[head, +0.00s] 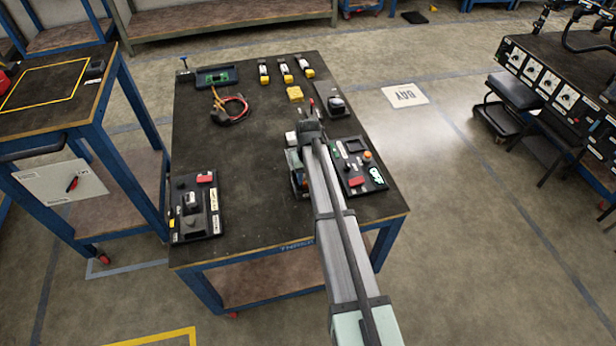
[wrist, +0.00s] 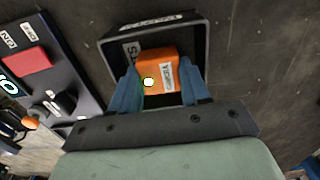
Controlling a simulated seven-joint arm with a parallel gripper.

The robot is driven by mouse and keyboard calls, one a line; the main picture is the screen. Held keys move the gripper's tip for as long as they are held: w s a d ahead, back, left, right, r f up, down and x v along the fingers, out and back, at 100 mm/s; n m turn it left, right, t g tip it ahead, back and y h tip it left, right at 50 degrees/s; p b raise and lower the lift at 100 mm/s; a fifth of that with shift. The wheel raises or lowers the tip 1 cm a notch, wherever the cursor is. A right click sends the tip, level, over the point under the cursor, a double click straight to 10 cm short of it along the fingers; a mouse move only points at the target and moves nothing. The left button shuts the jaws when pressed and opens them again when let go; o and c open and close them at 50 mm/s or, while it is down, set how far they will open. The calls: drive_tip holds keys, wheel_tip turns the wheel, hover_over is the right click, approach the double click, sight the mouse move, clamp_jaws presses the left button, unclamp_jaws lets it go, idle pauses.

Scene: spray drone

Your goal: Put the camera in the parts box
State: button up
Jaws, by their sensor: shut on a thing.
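The camera (wrist: 158,62), an orange block with a white label and a round pale spot, is between the blue fingers of my gripper (wrist: 160,76). The fingers are shut on its two sides. The parts box (wrist: 113,44), a dark open box with white lettering, lies behind the camera in the wrist view. The camera overlaps the box opening there; I cannot tell how far above the floor it is. In the head view my gripper (head: 297,179) is low over the table, largely hidden by my arm. The box is not clear there.
A control panel (head: 357,167) with a red button stands right of my arm on the dark table (head: 255,215). Another panel (head: 196,206) is at front left.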

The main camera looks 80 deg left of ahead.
drive_tip(key=shift+f, duration=0.35)
drive_tip(key=o, duration=1.1)
drive_tip(key=shift+c, duration=0.2)
drive_tip(key=shift+r, duration=0.15)
wheel_tip(320, 180, up, 12)
